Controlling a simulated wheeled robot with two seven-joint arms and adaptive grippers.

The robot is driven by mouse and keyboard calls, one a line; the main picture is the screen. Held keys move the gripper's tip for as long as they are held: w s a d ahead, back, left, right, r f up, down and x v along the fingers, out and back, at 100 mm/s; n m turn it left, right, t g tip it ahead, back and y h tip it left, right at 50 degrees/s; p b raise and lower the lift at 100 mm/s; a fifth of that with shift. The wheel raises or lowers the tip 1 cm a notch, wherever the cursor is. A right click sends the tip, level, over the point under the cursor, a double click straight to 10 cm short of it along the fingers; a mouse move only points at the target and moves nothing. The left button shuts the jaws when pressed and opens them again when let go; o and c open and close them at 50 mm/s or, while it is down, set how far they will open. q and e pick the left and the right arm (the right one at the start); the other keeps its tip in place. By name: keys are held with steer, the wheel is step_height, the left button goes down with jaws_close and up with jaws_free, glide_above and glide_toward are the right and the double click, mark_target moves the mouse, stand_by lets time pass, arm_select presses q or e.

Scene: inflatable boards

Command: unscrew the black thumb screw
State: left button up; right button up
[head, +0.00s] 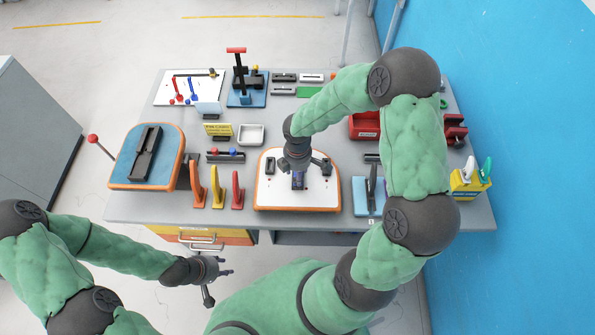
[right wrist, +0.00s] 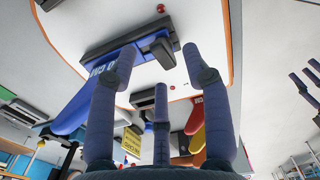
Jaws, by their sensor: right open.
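My right gripper (head: 298,180) reaches down over the white board with an orange rim (head: 262,198) at the middle front of the bench. In the right wrist view its fingers (right wrist: 158,68) are spread apart and empty, close to a black fixture (right wrist: 118,38) on the white board. A raised dark part (right wrist: 157,48) of that fixture shows between the fingertips. I cannot tell which dark part is the black thumb screw; the hand hides much of the board in the head view. My left gripper (head: 219,283) is open and empty, in front of the bench.
A blue board with a black fixture (head: 146,152) lies to the left. Orange, yellow and red upright pieces (head: 215,188) stand just left of the white board. A blue plate with a dark upright piece (head: 368,197) is to the right. A red bin (head: 364,127) stands behind.

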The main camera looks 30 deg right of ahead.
steer(key=shift+f+b, duration=0.8)
steer(key=shift+f, duration=0.35)
jaws_close()
steer(key=c, duration=0.7)
jaws_free()
jaws_close()
steer(key=shift+r+n+p, duration=0.1)
steer(key=shift+n+p, duration=0.55)
steer(key=shift+n, duration=0.15)
steer(key=shift+a+n+p, duration=0.1)
steer(key=shift+n+p, duration=0.45)
steer(key=shift+n, duration=0.35)
